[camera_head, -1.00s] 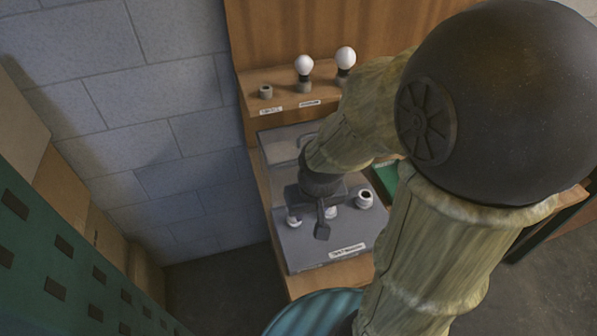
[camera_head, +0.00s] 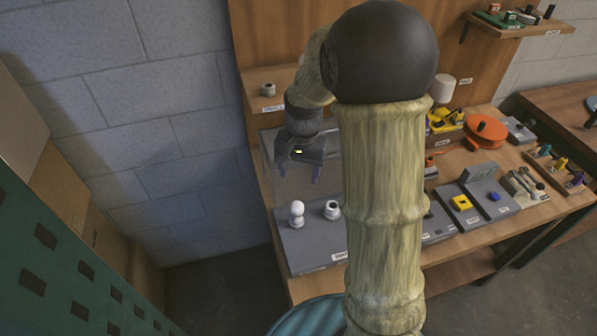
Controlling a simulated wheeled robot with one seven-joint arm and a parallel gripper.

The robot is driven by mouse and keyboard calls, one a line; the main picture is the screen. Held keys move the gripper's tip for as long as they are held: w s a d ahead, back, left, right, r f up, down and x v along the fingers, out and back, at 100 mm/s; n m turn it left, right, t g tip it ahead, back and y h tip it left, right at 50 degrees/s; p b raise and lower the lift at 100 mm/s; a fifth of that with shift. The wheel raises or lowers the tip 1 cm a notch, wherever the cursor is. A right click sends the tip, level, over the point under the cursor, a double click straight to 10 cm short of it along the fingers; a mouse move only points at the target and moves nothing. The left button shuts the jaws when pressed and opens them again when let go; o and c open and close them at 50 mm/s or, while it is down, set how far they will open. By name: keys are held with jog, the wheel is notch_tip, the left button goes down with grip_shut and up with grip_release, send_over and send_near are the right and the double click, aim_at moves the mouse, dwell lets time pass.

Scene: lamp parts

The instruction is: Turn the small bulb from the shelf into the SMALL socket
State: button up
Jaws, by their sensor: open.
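A small white bulb (camera_head: 296,206) stands upright at the left of the grey socket board (camera_head: 300,245), on what looks like a white socket (camera_head: 296,221). I cannot tell how deeply it sits. A second white socket (camera_head: 332,209), with a dark open top, is to its right and empty. My gripper (camera_head: 299,172) is open and empty, pointing down above and behind the bulb, apart from it. On the shelf (camera_head: 255,78), a small grey holder (camera_head: 267,90) at the left is empty. My arm hides the rest of the shelf and the board's right part.
A clear panel (camera_head: 266,160) stands at the board's back left. A grey block wall (camera_head: 170,110) is on the left.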

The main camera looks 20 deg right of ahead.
aim_at(296, 204)
jog(key=shift+a, duration=0.1)
jog(key=f, duration=0.5)
jog(key=f+p, duration=0.1)
jog(key=f, duration=0.9)
jog(key=shift+a+f+p, duration=0.3)
jog(key=shift+a+f, duration=0.05)
jog(key=shift+w+f, duration=0.1)
jog(key=shift+f, duration=0.75)
jog(key=shift+c, duration=0.2)
